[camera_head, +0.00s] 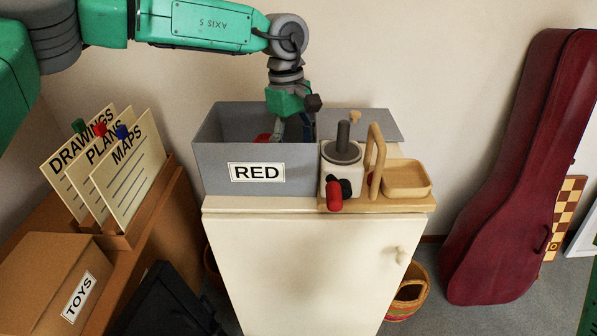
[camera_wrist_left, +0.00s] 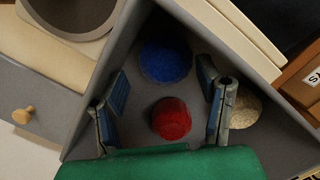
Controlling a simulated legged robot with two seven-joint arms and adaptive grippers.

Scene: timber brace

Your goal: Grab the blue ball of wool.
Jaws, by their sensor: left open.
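The blue ball of wool (camera_wrist_left: 166,62) lies on the floor of the grey box labelled RED (camera_head: 214,168), as seen in the left wrist view. My left gripper (camera_head: 297,130) reaches down into this box from above. In the left wrist view the left gripper (camera_wrist_left: 163,72) is open and empty. Its fingers stand apart on either side, with the blue ball showing between and beyond their tips. A red object (camera_wrist_left: 171,118) lies nearer my palm, also between the fingers in the picture. The box front hides the ball in the head view. My right gripper is not in view.
A beige round object (camera_wrist_left: 245,108) lies in the box beside the right finger. Right of the box, a white container with a dark cylinder (camera_head: 343,146) and a wooden tray (camera_head: 406,178) share the cabinet top (camera_head: 262,204). The box walls stand close around the gripper.

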